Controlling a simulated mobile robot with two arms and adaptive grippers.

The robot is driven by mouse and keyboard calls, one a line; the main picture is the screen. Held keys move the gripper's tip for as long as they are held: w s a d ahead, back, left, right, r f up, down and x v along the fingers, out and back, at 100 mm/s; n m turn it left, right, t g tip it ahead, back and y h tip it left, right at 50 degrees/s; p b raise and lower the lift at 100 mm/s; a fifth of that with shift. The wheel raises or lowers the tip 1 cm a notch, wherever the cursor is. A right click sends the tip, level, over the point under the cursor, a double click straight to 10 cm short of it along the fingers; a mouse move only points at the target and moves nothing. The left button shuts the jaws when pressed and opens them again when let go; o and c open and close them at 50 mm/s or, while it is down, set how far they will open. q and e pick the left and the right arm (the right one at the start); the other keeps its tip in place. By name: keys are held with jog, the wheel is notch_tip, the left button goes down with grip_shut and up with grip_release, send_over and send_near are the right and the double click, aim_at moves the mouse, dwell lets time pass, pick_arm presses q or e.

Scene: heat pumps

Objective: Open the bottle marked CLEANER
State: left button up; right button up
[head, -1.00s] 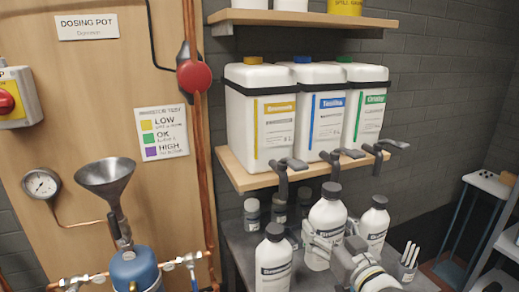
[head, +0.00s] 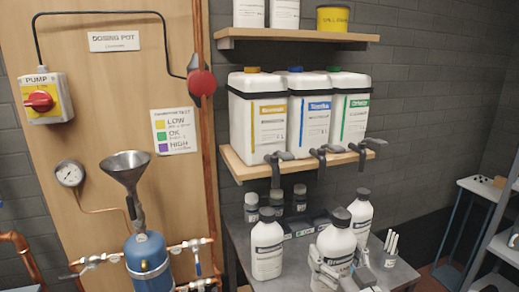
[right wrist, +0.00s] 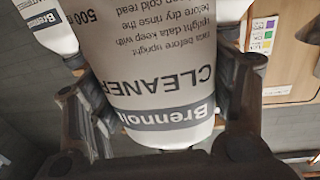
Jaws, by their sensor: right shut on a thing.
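The white bottle marked CLEANER (head: 338,239) has a dark cap (head: 341,216), which is on. It stands at the front of the bench, leaning slightly in the head view. My right gripper (head: 330,268) is shut around its body. In the right wrist view the bottle (right wrist: 160,65) fills the space between the two fingers, its label upside down and reading CLEANER. Its cap is hidden there, and its base is out of sight, so I cannot tell if it touches the bench. My left gripper is not in view.
Another white bottle (head: 267,246) stands to the left, and one (head: 357,212) close behind right. Small jars (head: 277,203) stand behind. A cup of white sticks (head: 389,252) is on the right. Three canisters with taps stand on the shelf (head: 245,171) above.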

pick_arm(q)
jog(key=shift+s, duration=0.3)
pick_arm(e)
jog(key=s+d+f+m+h, duration=0.2)
jog(key=s+f+h, duration=0.2)
jog(key=s, duration=0.8)
jog(key=shift+d+f+m+t, duration=0.2)
jog(key=shift+f+m+t, duration=0.1)
jog(key=shift+f, duration=0.3)
jog(key=shift+a, duration=0.1)
